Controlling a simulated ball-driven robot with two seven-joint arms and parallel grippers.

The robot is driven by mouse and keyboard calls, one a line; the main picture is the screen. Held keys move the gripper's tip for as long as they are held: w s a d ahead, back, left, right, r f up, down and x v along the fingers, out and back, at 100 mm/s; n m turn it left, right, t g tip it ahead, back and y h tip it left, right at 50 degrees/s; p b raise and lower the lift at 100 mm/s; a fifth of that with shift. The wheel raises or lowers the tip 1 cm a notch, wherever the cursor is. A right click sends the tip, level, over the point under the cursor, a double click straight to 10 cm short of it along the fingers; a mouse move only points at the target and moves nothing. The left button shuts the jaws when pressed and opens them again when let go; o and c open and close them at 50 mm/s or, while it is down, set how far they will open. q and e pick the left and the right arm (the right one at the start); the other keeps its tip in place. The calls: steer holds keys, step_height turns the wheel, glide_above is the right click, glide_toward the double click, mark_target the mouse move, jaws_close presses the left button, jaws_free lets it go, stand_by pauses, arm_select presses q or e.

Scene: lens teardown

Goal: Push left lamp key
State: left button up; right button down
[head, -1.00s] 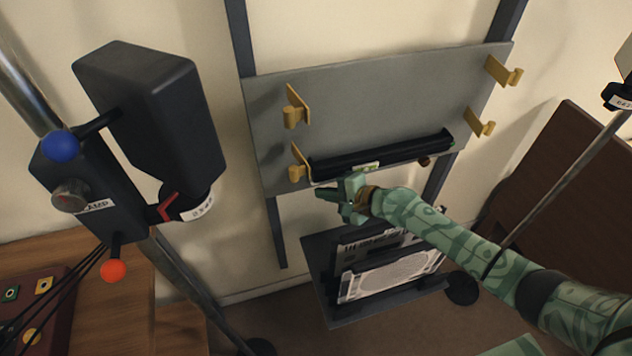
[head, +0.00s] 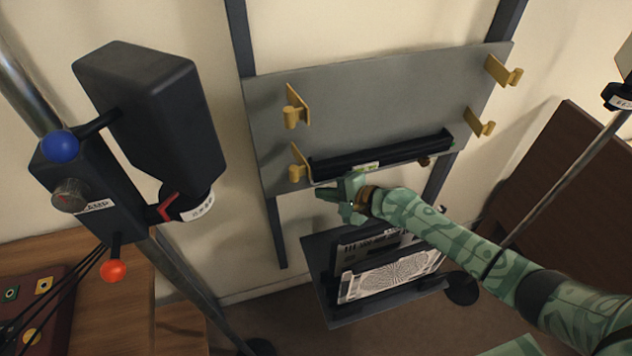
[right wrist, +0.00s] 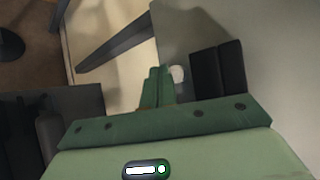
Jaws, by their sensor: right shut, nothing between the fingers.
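A long black bar (head: 380,155), which looks like a lamp fixture, is mounted along the lower edge of the grey board (head: 385,105). My right gripper (head: 322,193) is shut and empty, just below the bar's left end. In the right wrist view the closed green fingers (right wrist: 157,85) are beside a small whitish round piece (right wrist: 178,73), close to the dark bar (right wrist: 218,70). This piece may be a key, but I cannot tell. I cannot tell whether the fingers touch it. My left gripper is not in view.
Brass clips (head: 299,163) stick out from the board. Below is a dark shelf (head: 322,275) with a white patterned panel (head: 385,277). A black clamp-mounted unit (head: 155,120) on a pole stands at left, above a wooden table (head: 110,325). A brown board (head: 565,190) leans at right.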

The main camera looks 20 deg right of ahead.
steer(key=shift+w, duration=0.1)
stand_by(0.3)
steer(key=shift+w, duration=0.4)
steer(key=shift+w, duration=0.1)
